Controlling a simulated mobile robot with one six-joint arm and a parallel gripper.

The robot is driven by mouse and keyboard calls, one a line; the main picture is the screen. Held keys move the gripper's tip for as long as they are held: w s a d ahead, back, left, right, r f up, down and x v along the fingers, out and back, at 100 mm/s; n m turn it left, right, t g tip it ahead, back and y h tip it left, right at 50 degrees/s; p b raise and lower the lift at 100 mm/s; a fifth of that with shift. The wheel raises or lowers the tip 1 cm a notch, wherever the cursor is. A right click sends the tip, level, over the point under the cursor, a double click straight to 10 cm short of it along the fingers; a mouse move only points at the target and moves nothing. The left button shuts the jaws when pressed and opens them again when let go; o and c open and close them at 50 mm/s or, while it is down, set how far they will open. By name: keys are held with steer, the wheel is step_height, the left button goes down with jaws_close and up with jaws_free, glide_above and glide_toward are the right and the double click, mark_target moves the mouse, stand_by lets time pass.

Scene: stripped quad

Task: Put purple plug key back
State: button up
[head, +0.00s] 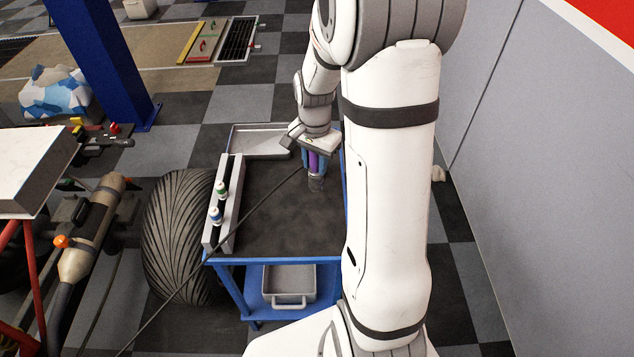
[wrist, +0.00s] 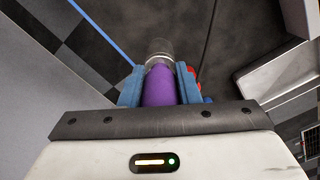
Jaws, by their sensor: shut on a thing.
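My gripper (head: 314,161) is over the right part of the blue cart's dark top (head: 275,222). Its blue fingers are shut on the purple plug key (wrist: 159,86), one on each side, as the wrist view shows. The key's grey metal end (wrist: 160,50) sticks out past the fingertips and points down toward the cart top in the head view. I cannot tell whether it touches the surface. A grey slotted rack (head: 229,225) runs along the cart's left side. It holds a green-and-white key (head: 221,190) and a blue-and-white key (head: 215,215).
A shallow grey tray (head: 257,141) lies at the cart's far end. A large tyre (head: 178,230) stands close on the left. A thin dark cable crosses above the cart top. A grey wall (head: 545,150) is on the right. The middle of the cart top is clear.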

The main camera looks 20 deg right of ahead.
mark_target(316, 170)
step_height(316, 170, down, 3)
steer(key=shift+d+f, duration=0.15)
steer(key=shift+f, duration=1.7)
steer(key=shift+f, duration=0.1)
steer(key=o, duration=1.1)
